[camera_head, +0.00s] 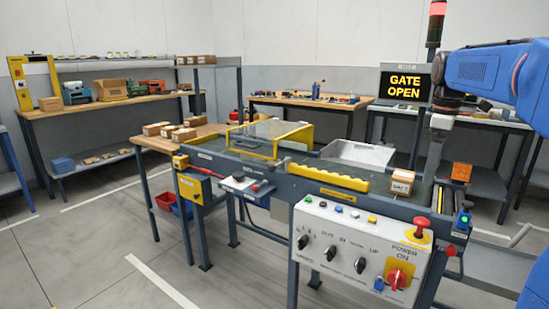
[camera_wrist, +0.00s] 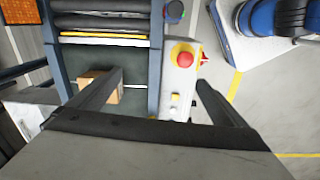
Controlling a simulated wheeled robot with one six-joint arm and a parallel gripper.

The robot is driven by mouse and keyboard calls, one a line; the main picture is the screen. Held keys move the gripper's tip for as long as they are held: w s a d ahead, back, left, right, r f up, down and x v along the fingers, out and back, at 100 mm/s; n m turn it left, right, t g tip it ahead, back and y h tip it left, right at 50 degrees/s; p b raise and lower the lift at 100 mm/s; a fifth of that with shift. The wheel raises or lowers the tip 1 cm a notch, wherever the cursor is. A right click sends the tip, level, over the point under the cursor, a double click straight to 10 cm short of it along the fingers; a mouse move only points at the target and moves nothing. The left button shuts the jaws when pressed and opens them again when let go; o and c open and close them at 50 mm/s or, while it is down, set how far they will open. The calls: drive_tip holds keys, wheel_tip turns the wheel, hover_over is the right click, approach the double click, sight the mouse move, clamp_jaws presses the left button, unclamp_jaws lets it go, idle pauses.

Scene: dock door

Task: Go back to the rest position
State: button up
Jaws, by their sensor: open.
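My gripper (camera_head: 428,178) hangs from the blue arm at the right of the head view, above the right part of the conveyor. In the wrist view its two dark fingers are spread wide apart with nothing between them, so my gripper (camera_wrist: 160,82) is open and empty. A small cardboard box (camera_head: 402,183) with a white label sits on the conveyor, close to my gripper in the head view. In the wrist view the box (camera_wrist: 115,96) is partly hidden behind the left finger. I cannot tell the exact gap between finger and box.
A control panel (camera_head: 340,250) with knobs, a red mushroom button (camera_head: 421,232) and a red power switch fronts the conveyor. A yellow-framed clear guard (camera_head: 270,137) spans it. A sign (camera_head: 404,87) reads "GATE OPEN". Several boxes lie at the left end. Floor at front left is clear.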

drive_tip(key=s+a+f+m+t, duration=0.1)
drive_tip(key=s+a+f+m, duration=0.3)
drive_tip(key=s, duration=0.4)
drive_tip(key=s+a+f+m+t, duration=0.1)
drive_tip(key=s+a+f, duration=0.2)
drive_tip(key=s+a, duration=0.4)
drive_tip(key=s+a+f+m+t, duration=0.1)
drive_tip(key=s+f+m, duration=0.1)
drive_tip(key=s+f, duration=0.5)
drive_tip(key=s+a+f+m+t, duration=0.1)
drive_tip(key=s+a+f+m, duration=0.1)
drive_tip(key=s+f, duration=0.5)
drive_tip(key=shift+s+a+m, duration=0.25)
drive_tip(key=shift+a+m, duration=0.05)
drive_tip(key=shift+m, duration=0.3)
